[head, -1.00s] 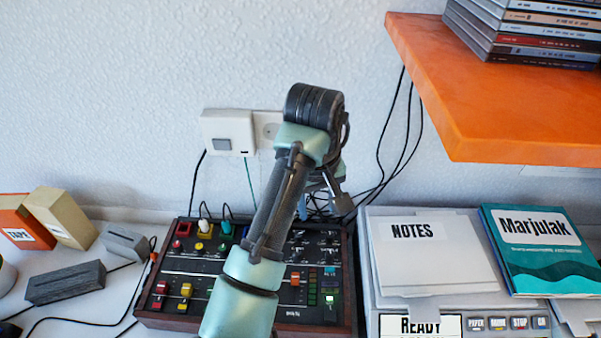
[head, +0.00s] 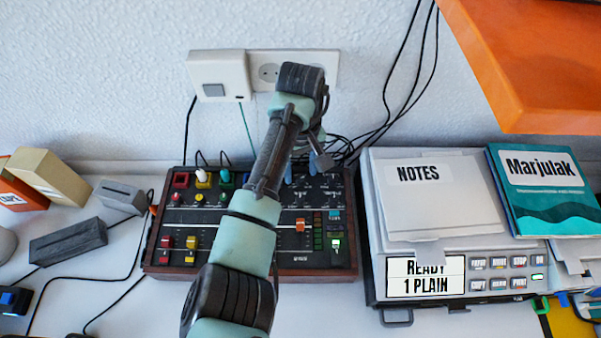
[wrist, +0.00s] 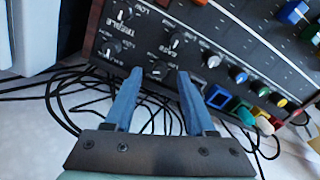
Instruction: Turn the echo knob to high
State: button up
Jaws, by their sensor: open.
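The black mixer with wooden sides (head: 310,275) stands on the table against the wall. In the wrist view, white-marked black knobs sit in its corner, with inverted labels that seem to read TREBLE and ECHO. The ECHO label lies between one knob (wrist: 175,42) and another (wrist: 160,70) closer to the mixer's back edge; I cannot tell which it names. My gripper (wrist: 160,76) is open, its blue fingers either side of the latter knob; contact is unclear. In the head view my gripper (head: 303,170) is over the mixer's back right, partly hidden by my arm.
Black cables (wrist: 75,100) lie behind the mixer. A grey machine (head: 480,283) bearing NOTES paper (head: 430,215) stands at right. The orange shelf (head: 530,80) overhangs at upper right. A white wall box (head: 218,76) is behind. Coloured sliders and buttons crowd the mixer's left.

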aim_at(300, 180)
jog(key=shift+f, duration=1.1)
grip_shut()
